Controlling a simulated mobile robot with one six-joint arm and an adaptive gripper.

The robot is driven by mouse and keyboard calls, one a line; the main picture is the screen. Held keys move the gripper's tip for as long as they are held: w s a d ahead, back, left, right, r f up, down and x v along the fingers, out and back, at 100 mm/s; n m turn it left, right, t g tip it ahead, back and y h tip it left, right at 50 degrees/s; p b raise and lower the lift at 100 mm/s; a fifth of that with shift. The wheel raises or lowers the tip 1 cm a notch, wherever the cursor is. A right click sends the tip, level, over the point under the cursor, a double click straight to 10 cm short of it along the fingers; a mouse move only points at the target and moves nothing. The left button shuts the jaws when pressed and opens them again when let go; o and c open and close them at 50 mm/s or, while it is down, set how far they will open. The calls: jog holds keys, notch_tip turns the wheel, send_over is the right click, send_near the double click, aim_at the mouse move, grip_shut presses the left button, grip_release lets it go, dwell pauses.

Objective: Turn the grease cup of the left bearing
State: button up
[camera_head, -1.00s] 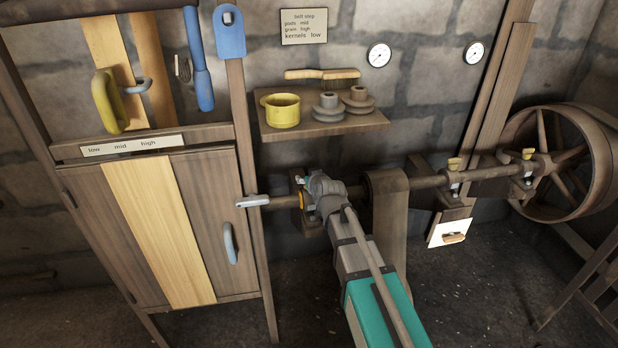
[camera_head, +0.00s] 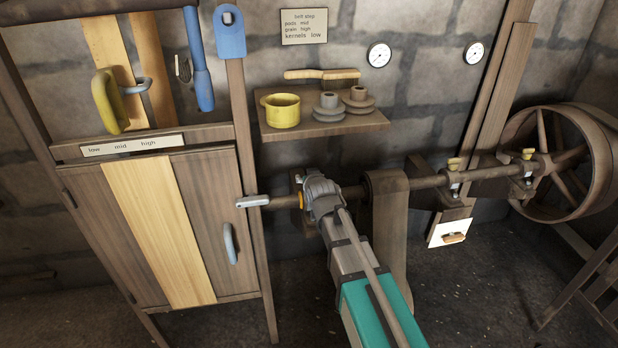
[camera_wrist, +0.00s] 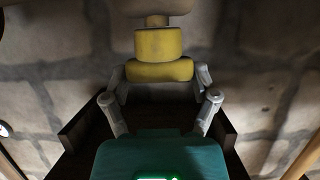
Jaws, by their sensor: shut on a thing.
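The left bearing's yellow grease cup (camera_wrist: 160,71) is in the middle of the wrist view, a wide lower part with a narrower yellow part (camera_wrist: 160,43) beside it. My gripper (camera_wrist: 160,80) has one finger on each side of the wide part and is shut on it. In the head view my gripper (camera_head: 318,190) is at the left bearing on the shaft (camera_head: 426,181) and hides the cup and most of the bearing. Two other bearings farther right carry yellow cups (camera_head: 454,163) (camera_head: 528,154).
A shelf (camera_head: 350,127) with a yellow pot (camera_head: 281,110), stepped grey and brown pieces and a brush stands above my gripper. A belt (camera_head: 389,230) hangs just right of my arm. A wooden cabinet (camera_head: 85,235) stands left, and a large spoked wheel (camera_head: 592,165) right.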

jog(key=o, duration=1)
jog(key=shift+w+n+g+y, duration=0.1)
jog(key=shift+n+g+y, duration=1.2)
jog(key=shift+n+y, duration=1)
